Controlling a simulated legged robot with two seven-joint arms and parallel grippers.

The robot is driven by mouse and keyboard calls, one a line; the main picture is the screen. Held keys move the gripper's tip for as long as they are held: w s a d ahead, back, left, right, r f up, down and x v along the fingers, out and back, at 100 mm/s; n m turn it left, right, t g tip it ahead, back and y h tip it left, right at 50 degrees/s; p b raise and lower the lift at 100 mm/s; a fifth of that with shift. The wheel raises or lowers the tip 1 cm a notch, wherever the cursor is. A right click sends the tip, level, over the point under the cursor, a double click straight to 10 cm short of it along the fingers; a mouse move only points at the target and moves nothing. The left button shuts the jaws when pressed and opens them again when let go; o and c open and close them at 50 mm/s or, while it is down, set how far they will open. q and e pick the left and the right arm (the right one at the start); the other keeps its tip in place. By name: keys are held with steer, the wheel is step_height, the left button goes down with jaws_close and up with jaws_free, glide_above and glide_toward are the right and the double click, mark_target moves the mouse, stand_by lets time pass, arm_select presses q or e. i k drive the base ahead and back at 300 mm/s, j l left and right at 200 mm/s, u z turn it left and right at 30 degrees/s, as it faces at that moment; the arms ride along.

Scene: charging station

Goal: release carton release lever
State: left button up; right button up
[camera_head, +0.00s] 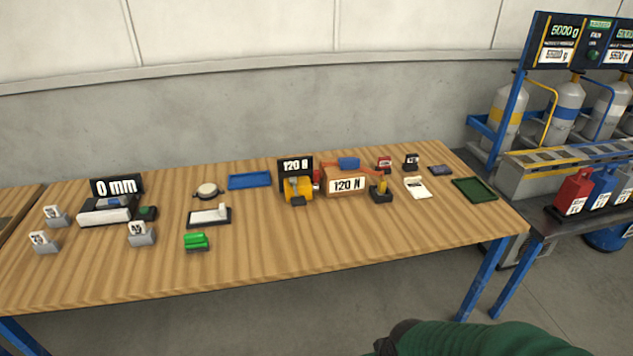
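A brown carton (343,187) with a "120 N" label stands on the wooden table, right of its middle. Over its top runs a thin orange-red lever-like bar (372,173) with a blue block (348,163) on it. The bar's right end meets a small yellow-and-black stand (380,190). I cannot tell which part is the release lever. A yellow device (298,189) with a black "120 N" display (295,167) stands left of the carton. A green sleeved arm with a dark end crosses the bottom right, well away from the carton. Neither gripper's fingers show.
The wooden table (330,246) has a clear front strip. Left are a "0 mm" display (116,186), small grey blocks and green pieces (196,241). A blue tray (249,181) lies behind; a green tray (474,190) lies right. Gas cylinders (567,105) stand far right.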

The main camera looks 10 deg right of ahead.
mark_target(315, 175)
steer(key=i+l+u, duration=0.5)
steer(key=i, duration=0.35)
steer(key=i+l+u, duration=0.45)
steer(key=i+l, duration=0.35)
